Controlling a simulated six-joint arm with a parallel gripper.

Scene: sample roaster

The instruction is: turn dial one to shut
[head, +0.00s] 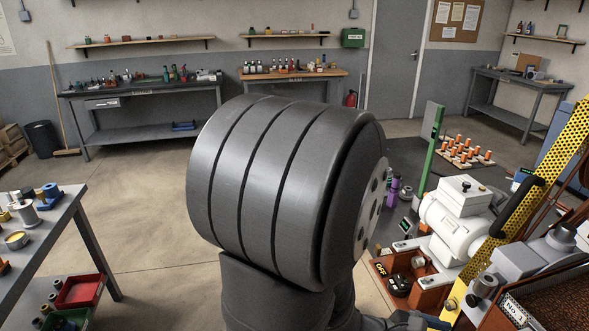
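My gripper does not show in the head view. A large dark grey cylindrical part of my own arm fills the middle and hides much behind it. At the lower right is a machine with a plate reading "No. 1" (514,308). No dial marked as dial one can be made out for certain. A black knob (398,286) sits beside a small "OFF" label (381,269) on a reddish-brown base; I cannot tell whether it is dial one or how it is set.
A white motor (460,222) and a yellow perforated guard (560,150) stand at the right. A green post (432,150) rises behind the motor. A grey table (75,235) with spools is at the left. Open floor (140,210) lies between that table and my arm.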

